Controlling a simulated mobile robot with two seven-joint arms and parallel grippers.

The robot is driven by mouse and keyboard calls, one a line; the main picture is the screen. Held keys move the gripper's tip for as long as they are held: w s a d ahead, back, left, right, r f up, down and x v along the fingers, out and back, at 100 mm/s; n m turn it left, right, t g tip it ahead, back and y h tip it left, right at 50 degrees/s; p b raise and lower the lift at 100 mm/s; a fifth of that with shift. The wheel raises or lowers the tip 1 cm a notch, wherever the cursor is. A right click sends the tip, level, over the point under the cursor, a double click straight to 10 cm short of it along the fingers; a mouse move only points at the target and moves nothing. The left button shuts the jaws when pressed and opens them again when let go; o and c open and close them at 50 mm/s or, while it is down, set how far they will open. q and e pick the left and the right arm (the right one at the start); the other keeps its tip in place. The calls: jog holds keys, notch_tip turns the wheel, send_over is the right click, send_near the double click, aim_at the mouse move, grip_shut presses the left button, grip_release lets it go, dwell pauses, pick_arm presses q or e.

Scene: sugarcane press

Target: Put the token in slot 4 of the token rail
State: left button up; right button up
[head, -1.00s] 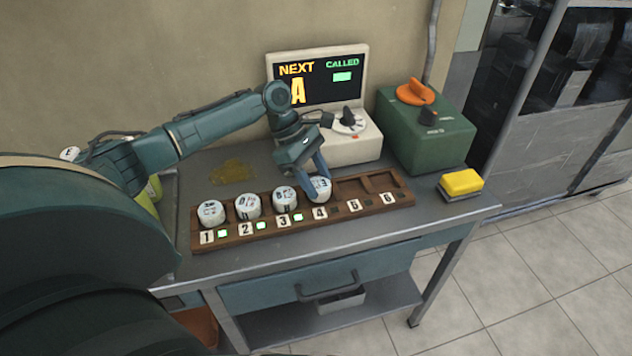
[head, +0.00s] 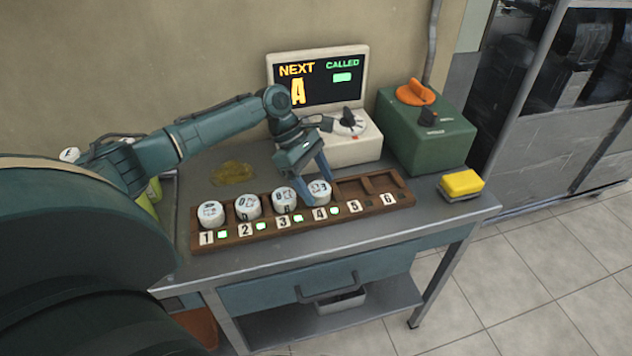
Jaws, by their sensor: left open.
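The token rail (head: 245,236) is a brown wooden strip on the metal table, with compartments numbered 1 to 6. A white token (head: 319,190) with dark markings sits in slot 4, and the lamp beside that number is lit green. Similar white tokens fill slot 1 (head: 210,213), slot 2 (head: 247,206) and slot 3 (head: 285,197). Slots 5 and 6 (head: 380,183) are empty. My left gripper (head: 311,186) points down at slot 4, its open fingers around or just beside the token there. Whether they touch it cannot be told. My right gripper is not in view.
Behind the rail stand a display unit (head: 352,62) reading NEXT A and CALLED, and a green box (head: 425,140) with an orange knob. A yellow sponge (head: 461,183) lies right of the rail. A yellowish stain (head: 232,172) marks the table behind slots 1 and 2.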

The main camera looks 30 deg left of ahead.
pick_arm(q)
jog(key=v, duration=1.2)
jog(key=shift+p, duration=0.45)
jog(key=shift+f, duration=0.1)
